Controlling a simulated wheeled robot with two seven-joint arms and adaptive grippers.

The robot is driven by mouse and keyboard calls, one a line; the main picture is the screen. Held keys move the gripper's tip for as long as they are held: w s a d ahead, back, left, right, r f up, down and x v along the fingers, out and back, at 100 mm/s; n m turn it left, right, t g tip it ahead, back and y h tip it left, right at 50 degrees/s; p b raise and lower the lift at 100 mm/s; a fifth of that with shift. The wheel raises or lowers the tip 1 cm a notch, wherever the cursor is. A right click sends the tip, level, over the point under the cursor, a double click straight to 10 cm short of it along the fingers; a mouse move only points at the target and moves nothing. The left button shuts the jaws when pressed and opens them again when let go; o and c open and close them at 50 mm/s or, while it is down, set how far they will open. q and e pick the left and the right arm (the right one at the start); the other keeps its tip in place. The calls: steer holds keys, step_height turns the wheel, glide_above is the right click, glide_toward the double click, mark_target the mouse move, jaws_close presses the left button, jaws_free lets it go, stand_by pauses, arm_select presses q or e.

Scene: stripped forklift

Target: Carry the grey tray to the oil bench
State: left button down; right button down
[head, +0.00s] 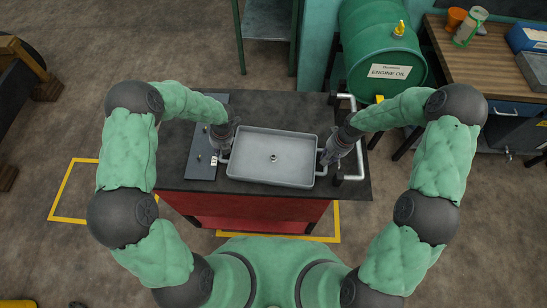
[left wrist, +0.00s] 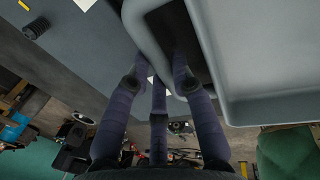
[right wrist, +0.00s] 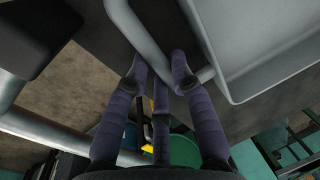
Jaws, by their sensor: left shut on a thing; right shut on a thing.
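The grey tray (head: 272,158) is a shallow rectangular pan with a small round fitting in its middle and a handle at each short end. It appears level over the dark top of a red cart (head: 250,212); I cannot tell if it touches that top. My left gripper (head: 223,152) is shut on the left handle, which also shows in the left wrist view (left wrist: 150,42). My right gripper (head: 328,157) is shut on the right handle, seen in the right wrist view (right wrist: 140,35). A wooden-topped bench (head: 478,62), beside the oil drum, stands at upper right.
The bench carries an orange cup (head: 456,18), a jug (head: 470,27) and a blue box (head: 527,40). A metal push bar (head: 358,140) edges the cart's right side.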

arm_select(q)
steer(key=shift+r, duration=0.15)
arm_select(e)
steer(key=shift+r, duration=0.1)
